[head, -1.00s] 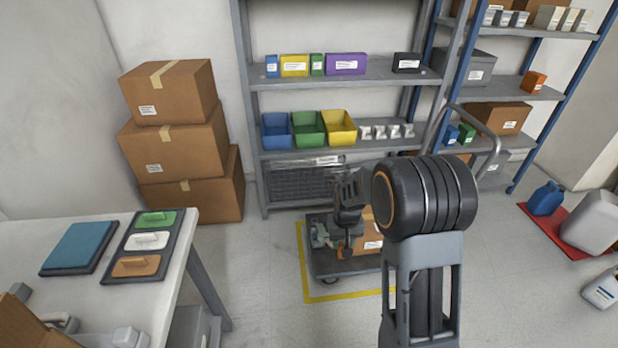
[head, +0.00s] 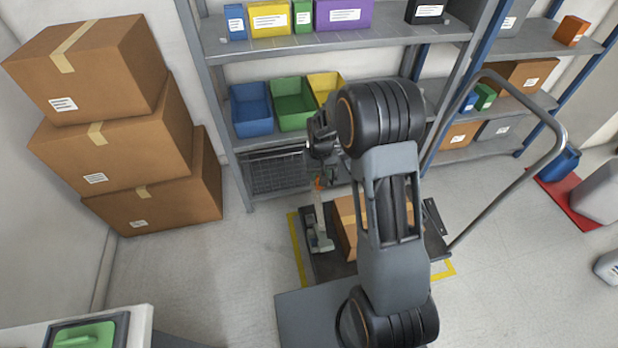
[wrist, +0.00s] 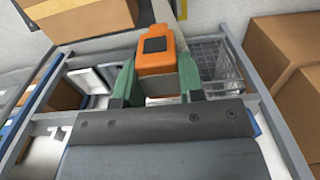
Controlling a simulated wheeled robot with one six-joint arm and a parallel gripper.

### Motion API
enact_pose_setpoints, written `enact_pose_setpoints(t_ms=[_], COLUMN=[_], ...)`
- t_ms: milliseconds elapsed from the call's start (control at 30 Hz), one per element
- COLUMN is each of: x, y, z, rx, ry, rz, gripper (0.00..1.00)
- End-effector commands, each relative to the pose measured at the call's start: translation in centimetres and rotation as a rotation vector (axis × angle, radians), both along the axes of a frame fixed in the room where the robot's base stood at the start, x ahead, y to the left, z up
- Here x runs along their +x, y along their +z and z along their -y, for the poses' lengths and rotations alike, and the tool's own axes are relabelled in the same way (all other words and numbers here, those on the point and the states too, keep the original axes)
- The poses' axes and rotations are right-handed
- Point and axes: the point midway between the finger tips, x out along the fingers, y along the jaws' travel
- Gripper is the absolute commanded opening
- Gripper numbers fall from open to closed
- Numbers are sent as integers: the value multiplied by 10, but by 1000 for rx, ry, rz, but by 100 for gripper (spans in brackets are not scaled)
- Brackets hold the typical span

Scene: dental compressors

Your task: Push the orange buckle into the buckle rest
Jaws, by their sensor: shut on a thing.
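My gripper (wrist: 157,78) is shut on the orange buckle (wrist: 157,52), with one green finger on each side of it in the wrist view. The buckle has a dark square on its face, and its narrower end points up in that picture. In the head view my gripper (head: 318,178) hangs left of my arm, over the cart, with a small orange patch of the buckle (head: 317,185) at its tip. A pale strip runs from there down to a grey-green item (head: 321,242) on the cart. I cannot make out the buckle rest for certain.
The dark cart (head: 322,266) holds a cardboard box (head: 346,222) and has a tall grey handle (head: 548,152) at right. Shelves with a blue bin (head: 250,112) and a green bin (head: 292,108) stand behind. Stacked boxes (head: 130,150) are at left. Floor between boxes and cart is clear.

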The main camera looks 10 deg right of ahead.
Motion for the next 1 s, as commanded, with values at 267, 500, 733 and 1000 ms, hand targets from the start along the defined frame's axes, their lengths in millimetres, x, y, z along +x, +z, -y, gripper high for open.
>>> enact_pose_setpoints(t_ms=[267,500,733,1000], x=[68,96,103,102], y=[-121,-179,-199,-219], z=[1,3,3,2], rx=[1,1,1,1], ry=[-2,-6,-6,-5], rz=[-4,-3,-1,-2], gripper=[10,10,10,10])
